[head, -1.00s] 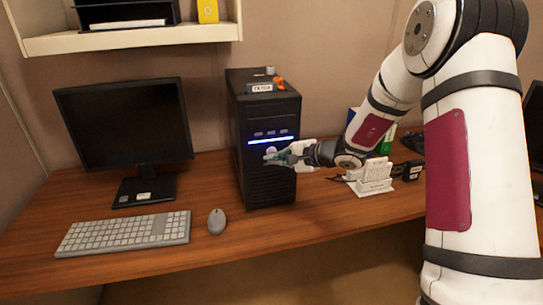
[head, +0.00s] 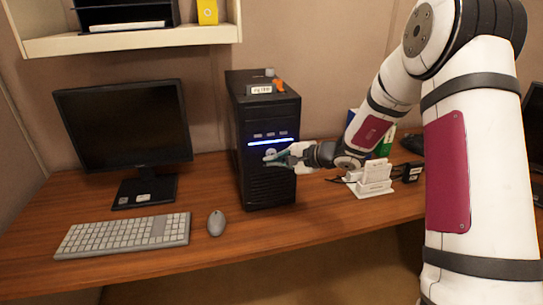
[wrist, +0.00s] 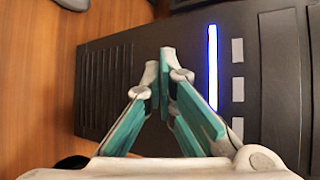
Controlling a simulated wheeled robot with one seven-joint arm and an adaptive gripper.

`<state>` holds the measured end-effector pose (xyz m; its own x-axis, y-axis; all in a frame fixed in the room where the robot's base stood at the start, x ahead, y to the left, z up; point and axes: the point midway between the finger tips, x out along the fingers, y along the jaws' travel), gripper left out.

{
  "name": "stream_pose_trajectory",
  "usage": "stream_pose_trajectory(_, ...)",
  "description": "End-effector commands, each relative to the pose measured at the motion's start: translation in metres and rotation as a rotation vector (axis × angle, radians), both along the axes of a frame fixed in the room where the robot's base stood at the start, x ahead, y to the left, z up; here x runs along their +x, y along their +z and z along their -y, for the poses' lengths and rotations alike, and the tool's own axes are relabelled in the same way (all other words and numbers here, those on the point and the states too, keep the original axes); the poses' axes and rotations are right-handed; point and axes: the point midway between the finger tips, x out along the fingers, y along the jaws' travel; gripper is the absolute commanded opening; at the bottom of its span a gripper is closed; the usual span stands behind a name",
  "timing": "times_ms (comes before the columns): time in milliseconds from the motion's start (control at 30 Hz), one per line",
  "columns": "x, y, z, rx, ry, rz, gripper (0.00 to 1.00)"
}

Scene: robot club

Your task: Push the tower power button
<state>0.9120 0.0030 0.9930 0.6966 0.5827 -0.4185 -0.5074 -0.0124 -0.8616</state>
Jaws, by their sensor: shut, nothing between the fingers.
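The black computer tower (head: 268,187) stands upright on the desk, with a lit blue-white strip (head: 271,142) across its front. The strip also shows in the wrist view (wrist: 213,68). A small round pale power button (head: 270,152) shows just below the strip in the head view, partly covered by my fingers. My gripper (head: 267,160) is shut and empty, its fingertips right at the tower's front by the button. In the wrist view, the fingertips (wrist: 162,68) lie over the front panel and hide the button. I cannot tell whether they touch it.
A monitor (head: 124,130), keyboard (head: 124,235) and mouse (head: 216,222) are left of the tower. A white stand (head: 370,186) and a black device (head: 408,171) sit to the right. Small items, including an orange one (head: 279,86), lie on the tower. A shelf (head: 140,40) hangs above the monitor.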

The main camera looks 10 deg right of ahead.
Motion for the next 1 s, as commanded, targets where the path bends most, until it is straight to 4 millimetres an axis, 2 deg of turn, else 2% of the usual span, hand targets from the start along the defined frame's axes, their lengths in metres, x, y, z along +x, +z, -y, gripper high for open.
stream_pose_trajectory(1000, 0.0091, 0.0004, 0.0001, 0.000, 0.000, 0.000, 0.00)
